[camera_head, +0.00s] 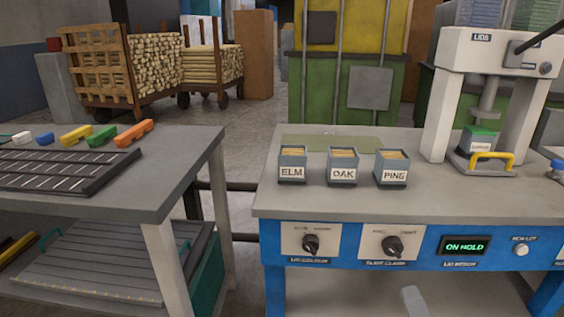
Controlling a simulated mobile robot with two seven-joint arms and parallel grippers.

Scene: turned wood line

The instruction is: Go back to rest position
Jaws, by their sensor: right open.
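A small part of my right gripper (413,300) shows as a pale grey shape at the bottom edge, in front of the blue workbench (300,210) and below its top. It is open, touches none of the bins, and most of it is cut off by the frame. My left gripper is not in view.
Three grey bins labelled ELM (292,175), OAK (342,176) and PINE (392,177) stand on the bench. A white lid press (440,100) stands at right. The bench front carries knobs and an "ON HOLD" display (465,246). A grey table (170,190) stands left, across a gap.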

